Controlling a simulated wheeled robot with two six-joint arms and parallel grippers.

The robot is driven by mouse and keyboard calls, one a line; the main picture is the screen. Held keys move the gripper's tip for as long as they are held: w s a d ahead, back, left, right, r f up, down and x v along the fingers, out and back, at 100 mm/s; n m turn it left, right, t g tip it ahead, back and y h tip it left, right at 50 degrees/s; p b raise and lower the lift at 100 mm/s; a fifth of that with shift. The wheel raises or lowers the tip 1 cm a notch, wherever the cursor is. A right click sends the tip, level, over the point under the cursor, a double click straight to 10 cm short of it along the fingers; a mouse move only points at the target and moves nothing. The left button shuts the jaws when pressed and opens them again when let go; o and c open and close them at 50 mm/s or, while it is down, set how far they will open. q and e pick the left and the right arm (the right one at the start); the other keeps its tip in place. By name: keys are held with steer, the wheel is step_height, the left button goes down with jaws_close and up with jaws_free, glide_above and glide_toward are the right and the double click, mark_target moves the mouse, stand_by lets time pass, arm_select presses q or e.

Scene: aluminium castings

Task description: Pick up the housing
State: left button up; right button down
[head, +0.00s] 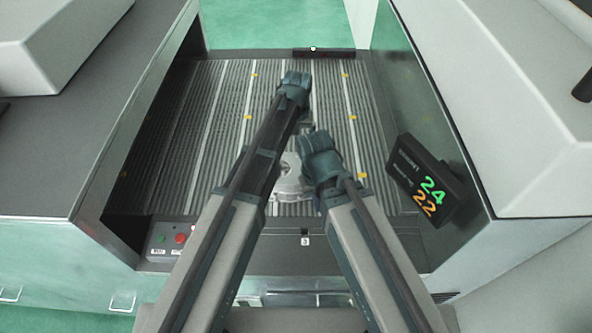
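The housing (290,180) is a silvery-grey casting on the ribbed conveyor bed (180,150), near its front edge. My two arms hide much of it. My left gripper (296,82) reaches past the housing, farther back over the bed. My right gripper (318,150) is just right of and above the housing; I cannot tell whether it touches it. The fingertips of both grippers are hidden or too small to show whether they are open or shut.
Grey machine walls flank the bed on both sides. A dark display (427,184) reading 24 and 22 stands at the right. A control panel with buttons (172,240) is at the front left. The bed's left and back right are clear.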

mark_target(297, 167)
arm_select(q)
step_height(297, 167, down, 8)
steer(key=b, duration=0.7)
steer(key=shift+b, duration=0.4)
arm_select(e)
step_height(297, 167, down, 8)
steer(key=shift+f, duration=0.1)
arm_select(q)
step_height(297, 167, down, 6)
steer(key=b, duration=0.5)
steer(key=shift+r+b, duration=0.15)
steer(key=shift+b, duration=0.2)
arm_select(e)
step_height(297, 167, down, 6)
steer(key=shift+r, duration=0.2)
arm_select(q)
steer(key=shift+r, duration=0.1)
arm_select(e)
steer(key=shift+r, duration=0.1)
arm_select(q)
steer(key=shift+c, duration=0.2)
jaws_close()
